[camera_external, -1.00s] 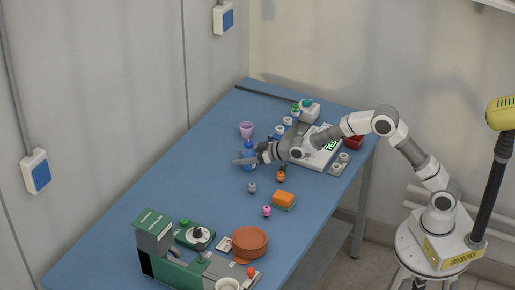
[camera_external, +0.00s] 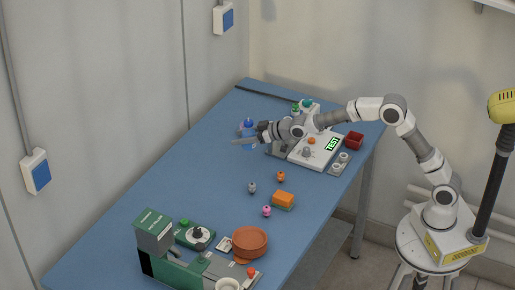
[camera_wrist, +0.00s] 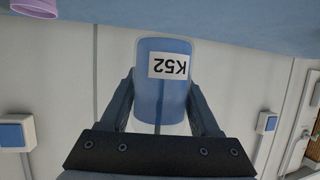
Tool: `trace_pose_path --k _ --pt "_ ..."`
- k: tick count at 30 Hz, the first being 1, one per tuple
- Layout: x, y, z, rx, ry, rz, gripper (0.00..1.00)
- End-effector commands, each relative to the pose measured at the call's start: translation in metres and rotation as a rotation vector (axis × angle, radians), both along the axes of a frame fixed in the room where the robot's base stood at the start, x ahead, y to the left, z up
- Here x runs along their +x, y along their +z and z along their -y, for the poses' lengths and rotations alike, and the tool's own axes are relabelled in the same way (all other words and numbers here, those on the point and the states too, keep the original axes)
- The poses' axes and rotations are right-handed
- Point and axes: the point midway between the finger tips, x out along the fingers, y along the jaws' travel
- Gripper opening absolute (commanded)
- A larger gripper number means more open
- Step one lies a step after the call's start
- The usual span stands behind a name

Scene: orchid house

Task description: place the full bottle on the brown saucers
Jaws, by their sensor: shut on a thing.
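My gripper (camera_external: 256,131) is shut on a blue bottle (camera_external: 248,122) and holds it above the far half of the table. In the wrist view the bottle (camera_wrist: 160,100) sits between the two fingers, with a white label reading K52 upside down. The bottle looks blue along most of its length and paler near my gripper. The brown saucers (camera_external: 250,237) form a stack near the front of the table, well away from my gripper.
The blue table (camera_external: 180,180) has free room at mid-left. A white device (camera_external: 315,150), a dark red box (camera_external: 354,140) and small jars stand at the far right. An orange sponge (camera_external: 283,198) and small bottles lie mid-table. A green machine (camera_external: 155,235) stands by the saucers.

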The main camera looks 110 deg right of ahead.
Motion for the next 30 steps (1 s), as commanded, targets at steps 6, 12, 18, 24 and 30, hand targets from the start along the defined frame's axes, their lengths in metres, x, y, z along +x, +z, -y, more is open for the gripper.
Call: trace_pose_path --k 6,12,18,24,30 --pt "0.001 0.012 -0.002 0.000 0.005 0.000 0.00" --pt "0.012 0.017 -0.025 0.002 0.065 -0.002 0.00" --pt "0.030 0.022 -0.071 0.004 0.179 -0.001 0.00" --pt "0.043 0.028 -0.124 0.003 0.302 -0.002 0.00" --pt "0.052 0.039 -0.181 0.003 0.432 -0.002 0.00"
